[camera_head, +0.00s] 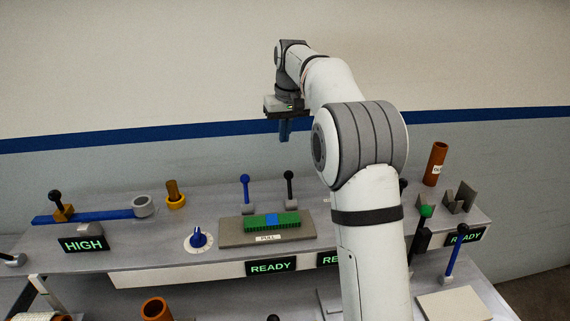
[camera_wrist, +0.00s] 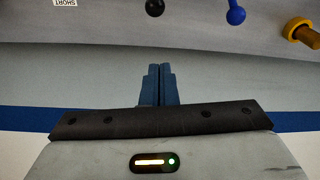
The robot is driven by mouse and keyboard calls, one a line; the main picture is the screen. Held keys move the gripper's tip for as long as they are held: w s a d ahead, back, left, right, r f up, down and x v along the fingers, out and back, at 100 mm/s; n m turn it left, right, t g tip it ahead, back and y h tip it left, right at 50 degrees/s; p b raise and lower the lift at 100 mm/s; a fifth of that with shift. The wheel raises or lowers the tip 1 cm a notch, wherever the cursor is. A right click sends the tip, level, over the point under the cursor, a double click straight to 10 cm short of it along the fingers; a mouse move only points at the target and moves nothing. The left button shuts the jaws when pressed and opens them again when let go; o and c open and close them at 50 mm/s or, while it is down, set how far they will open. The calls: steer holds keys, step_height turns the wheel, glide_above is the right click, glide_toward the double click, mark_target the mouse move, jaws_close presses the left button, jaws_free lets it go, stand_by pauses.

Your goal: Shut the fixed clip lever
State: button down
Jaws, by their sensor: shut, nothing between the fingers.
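My gripper (camera_head: 284,131) is raised above the back of the bench, in front of the wall. Its blue fingers are together and empty; they also show in the wrist view (camera_wrist: 158,86). No lever is marked as the fixed clip lever, so I cannot tell which it is. Upright levers on the bench are a blue-knobbed one (camera_head: 245,180), a black-knobbed one (camera_head: 289,176), a green-knobbed one (camera_head: 426,211) and a blue one with a dark knob (camera_head: 462,230). The wrist view shows a black knob (camera_wrist: 155,7) and a blue knob (camera_wrist: 236,12) apart from the fingers.
A green block (camera_head: 290,218) lies on a grey plate marked PULL. A blue dial (camera_head: 198,237), a grey ring (camera_head: 144,206) and a yellow cup (camera_head: 176,201) stand left. An orange cylinder (camera_head: 435,164) stands back right. My arm hides part of the bench.

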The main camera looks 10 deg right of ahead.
mark_target(290, 187)
steer(key=shift+w+a+f, duration=0.1)
steer(key=shift+w, duration=0.45)
steer(key=f, duration=0.6)
steer(key=w+f, duration=0.1)
steer(key=f, duration=0.2)
steer(key=shift+a+f+p, duration=0.3)
steer(key=shift+p, duration=0.05)
steer(key=shift+s+d+r+p, duration=0.1)
steer(key=shift+s+d+p, duration=0.1)
steer(key=shift+s, duration=0.7)
steer(key=shift+s+d+r+p, duration=0.1)
steer(key=shift+s+d+p, duration=0.1)
steer(key=shift+s, duration=0.65)
steer(key=shift+s, duration=0.1)
steer(key=shift+d, duration=0.15)
